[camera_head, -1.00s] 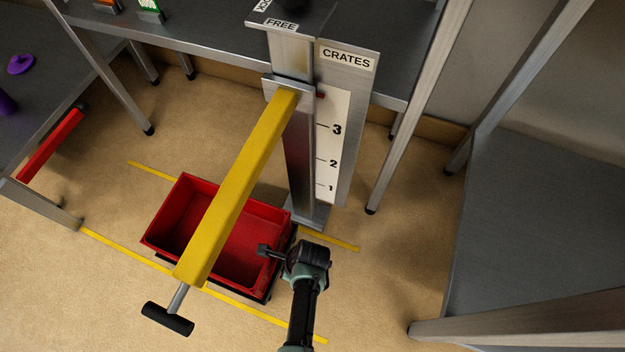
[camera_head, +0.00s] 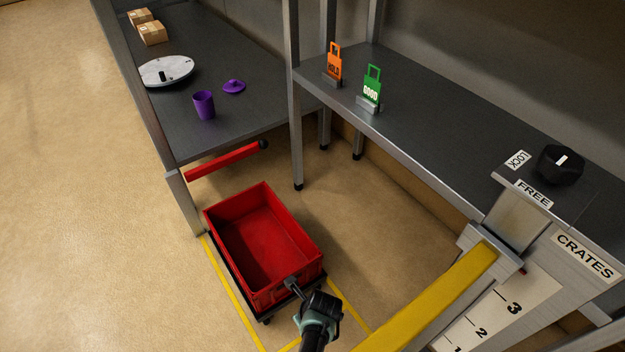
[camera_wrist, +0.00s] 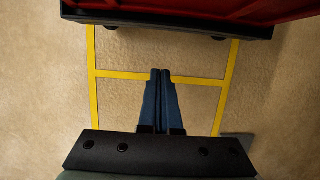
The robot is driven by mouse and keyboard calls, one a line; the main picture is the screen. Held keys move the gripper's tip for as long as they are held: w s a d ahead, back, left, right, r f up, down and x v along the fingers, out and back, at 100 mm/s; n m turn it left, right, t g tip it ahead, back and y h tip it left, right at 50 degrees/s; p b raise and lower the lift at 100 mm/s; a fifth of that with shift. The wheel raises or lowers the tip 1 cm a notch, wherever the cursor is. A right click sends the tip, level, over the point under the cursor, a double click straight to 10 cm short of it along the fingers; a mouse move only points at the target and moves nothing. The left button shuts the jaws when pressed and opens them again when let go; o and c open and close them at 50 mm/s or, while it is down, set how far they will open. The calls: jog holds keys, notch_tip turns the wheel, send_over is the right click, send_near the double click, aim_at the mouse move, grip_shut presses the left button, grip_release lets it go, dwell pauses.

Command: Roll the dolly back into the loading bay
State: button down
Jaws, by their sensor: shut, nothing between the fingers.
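The dolly (camera_head: 232,288) is a low black platform on casters, carrying an open, empty red crate (camera_head: 262,245). It stands on the floor near the left table's leg, between yellow floor lines (camera_head: 238,297). My gripper (camera_head: 290,284) is at the crate's near right end. In the wrist view, my gripper (camera_wrist: 159,72) has both fingers together and empty, pointing at the dolly's black edge (camera_wrist: 165,25) with a gap of floor between. A yellow cross line (camera_wrist: 200,79) lies on the floor short of the dolly. The dolly's far underside is hidden.
A red bar (camera_head: 222,161) is beyond the crate by the left table (camera_head: 215,70). A yellow beam (camera_head: 440,300) crosses the lower right beside the CRATES gauge (camera_head: 510,310). A black knob (camera_head: 560,165) sits by LOCK and FREE labels. Open floor lies left.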

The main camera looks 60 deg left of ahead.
jog(key=p+v, duration=0.6)
jog(key=v, duration=0.1)
jog(key=shift+r+p, duration=0.3)
jog(key=shift+d, duration=0.1)
